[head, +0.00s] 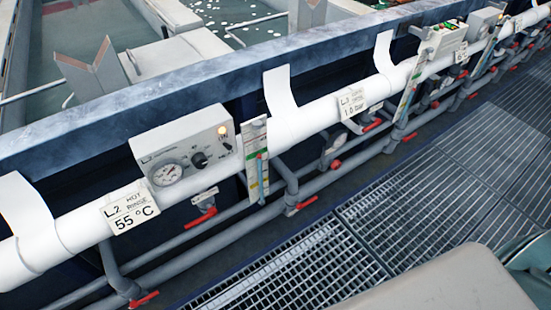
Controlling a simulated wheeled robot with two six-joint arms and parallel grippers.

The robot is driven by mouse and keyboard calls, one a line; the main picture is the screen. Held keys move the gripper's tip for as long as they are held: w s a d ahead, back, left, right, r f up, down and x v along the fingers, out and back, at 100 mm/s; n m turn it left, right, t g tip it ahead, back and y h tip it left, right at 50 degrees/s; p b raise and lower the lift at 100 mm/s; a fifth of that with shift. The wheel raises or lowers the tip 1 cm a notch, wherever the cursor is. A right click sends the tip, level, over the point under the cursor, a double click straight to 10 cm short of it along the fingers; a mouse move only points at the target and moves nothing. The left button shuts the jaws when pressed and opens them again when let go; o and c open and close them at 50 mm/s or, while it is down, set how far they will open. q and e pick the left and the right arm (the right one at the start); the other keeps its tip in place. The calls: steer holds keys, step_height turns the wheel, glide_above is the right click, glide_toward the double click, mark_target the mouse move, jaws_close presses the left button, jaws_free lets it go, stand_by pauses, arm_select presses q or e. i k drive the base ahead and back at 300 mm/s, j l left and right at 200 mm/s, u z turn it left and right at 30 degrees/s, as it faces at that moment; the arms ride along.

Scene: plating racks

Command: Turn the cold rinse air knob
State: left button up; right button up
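No knob in view is legibly marked as the cold rinse air knob. A grey control box (187,147) sits on the white pipe at left, with a round gauge (167,174), a black knob (199,160) and a lit amber lamp (222,131). Below it hangs a sign (131,207) reading "L2 HOT RINSE 55 °C". Farther right a sign (352,102) starts with "L3"; its small words are too blurred to read. Red-handled valves sit below, one under the box (201,217), one at its right (305,203) and one near the L3 sign (372,126). Neither gripper is in view.
The white pipe (312,116) runs along the tank edge (107,107) from lower left to upper right, with grey pipes below. More control boxes (447,40) stand at upper right. Metal grating (400,205) covers the walkway floor, clear along the pipes.

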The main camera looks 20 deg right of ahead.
mark_target(335, 165)
steer(key=l+u, duration=0.45)
steer(key=i+l+u, duration=0.1)
steer(key=l+u, duration=0.55)
steer(key=u, duration=0.2)
steer(key=k+l+u, duration=0.1)
steer(key=l+u, duration=0.3)
steer(key=k+l+u, duration=0.15)
steer(key=u, duration=0.3)
steer(key=l, duration=0.1)
